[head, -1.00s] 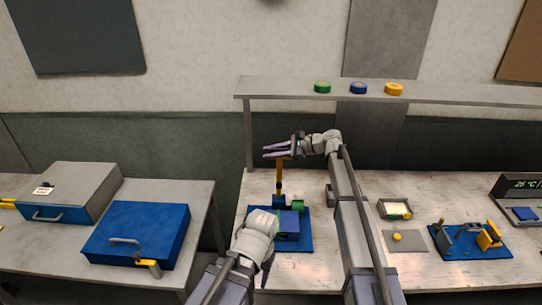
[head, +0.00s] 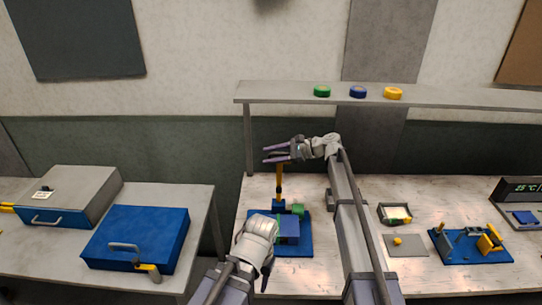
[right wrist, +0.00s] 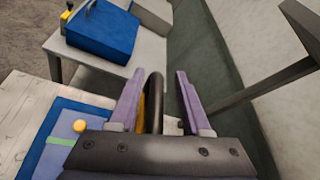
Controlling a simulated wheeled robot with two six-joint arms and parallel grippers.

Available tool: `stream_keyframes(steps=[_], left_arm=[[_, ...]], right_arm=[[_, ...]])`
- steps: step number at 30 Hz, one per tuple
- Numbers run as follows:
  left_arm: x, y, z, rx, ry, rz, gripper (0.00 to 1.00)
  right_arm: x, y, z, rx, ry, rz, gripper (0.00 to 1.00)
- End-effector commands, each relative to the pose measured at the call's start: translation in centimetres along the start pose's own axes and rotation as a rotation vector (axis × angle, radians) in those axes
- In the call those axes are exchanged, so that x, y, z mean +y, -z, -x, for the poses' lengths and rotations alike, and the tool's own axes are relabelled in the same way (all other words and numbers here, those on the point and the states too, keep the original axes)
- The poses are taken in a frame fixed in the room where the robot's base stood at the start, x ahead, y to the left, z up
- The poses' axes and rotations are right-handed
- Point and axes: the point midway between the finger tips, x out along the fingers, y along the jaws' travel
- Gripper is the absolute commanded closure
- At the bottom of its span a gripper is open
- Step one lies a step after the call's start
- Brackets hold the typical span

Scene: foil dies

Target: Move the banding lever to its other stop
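A shelf (head: 440,95) with green, blue and yellow round pieces runs behind. A blue case (head: 140,235) and a grey case (head: 75,195) stand on the left table. A blue fixture (head: 470,245) and a grey mat (head: 415,246) are at right.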

Motion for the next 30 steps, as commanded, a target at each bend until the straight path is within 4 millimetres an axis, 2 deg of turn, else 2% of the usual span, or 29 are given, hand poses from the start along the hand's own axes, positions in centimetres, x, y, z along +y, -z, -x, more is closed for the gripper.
stream_keyframes(steps=[7, 11, 24, 30], left_arm=[[0.0, 0.0, 0.1, 0.0, 0.0, 0.0, 0.5], [0.0, 0.0, 0.5, 0.0, 0.0, 0.0, 0.5], [-0.2, -0.2, 2.6, -0.001, 0.0, 0.0, 0.5], [-0.2, -0.2, 2.6, -0.001, 0.0, -0.001, 0.5]], right_arm=[[0.1, -0.1, 0.2, 0.0, -0.001, 0.0, 0.53], [0.0, -0.2, 1.0, 0.0, -0.001, -0.001, 0.53], [-0.1, -0.1, 7.4, 0.0, 0.0, -0.001, 0.53], [0.0, 0.0, 7.8, 0.0, -0.001, 0.0, 0.53]])
